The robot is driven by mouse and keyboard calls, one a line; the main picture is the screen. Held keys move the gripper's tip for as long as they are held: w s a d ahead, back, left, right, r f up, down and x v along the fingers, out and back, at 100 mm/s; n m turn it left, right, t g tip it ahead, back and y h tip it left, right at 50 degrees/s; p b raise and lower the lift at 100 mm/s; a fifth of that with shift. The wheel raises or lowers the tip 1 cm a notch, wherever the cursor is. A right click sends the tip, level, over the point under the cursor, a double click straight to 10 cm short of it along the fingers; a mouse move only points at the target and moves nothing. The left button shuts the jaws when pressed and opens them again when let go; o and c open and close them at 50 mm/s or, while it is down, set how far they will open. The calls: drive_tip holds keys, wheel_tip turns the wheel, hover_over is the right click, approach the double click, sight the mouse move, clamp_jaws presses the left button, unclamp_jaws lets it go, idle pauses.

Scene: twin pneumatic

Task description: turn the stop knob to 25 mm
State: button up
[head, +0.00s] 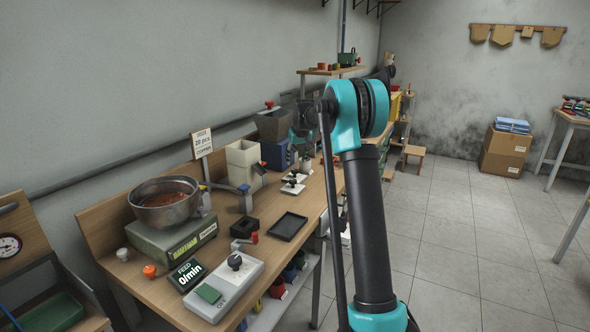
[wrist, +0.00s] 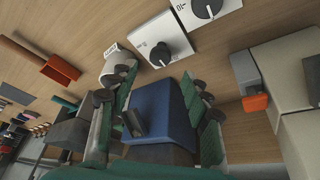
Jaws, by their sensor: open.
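Two white dial plates with black round knobs lie on the wooden bench in the wrist view. The nearer knob (wrist: 160,54) is just beyond the space between my fingertips. The farther knob (wrist: 207,8) is at the top edge, with a "10" mark beside it. I cannot tell which is the stop knob or read its setting. The plates also show small in the head view, one white plate (head: 292,188) in front of the other. My gripper (wrist: 158,78) is open, its green-padded fingers apart and apparently touching neither knob.
A blue block (wrist: 160,115) shows between my fingers. A cream box with an orange-tipped spout (wrist: 254,102) is at right. The head view shows a black tray (head: 287,227), a metal bowl on a scale (head: 165,203) and a feed control box (head: 225,287) along the bench.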

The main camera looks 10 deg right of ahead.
sight(295, 170)
drive_tip(key=shift+x, duration=3.15)
clamp_jaws()
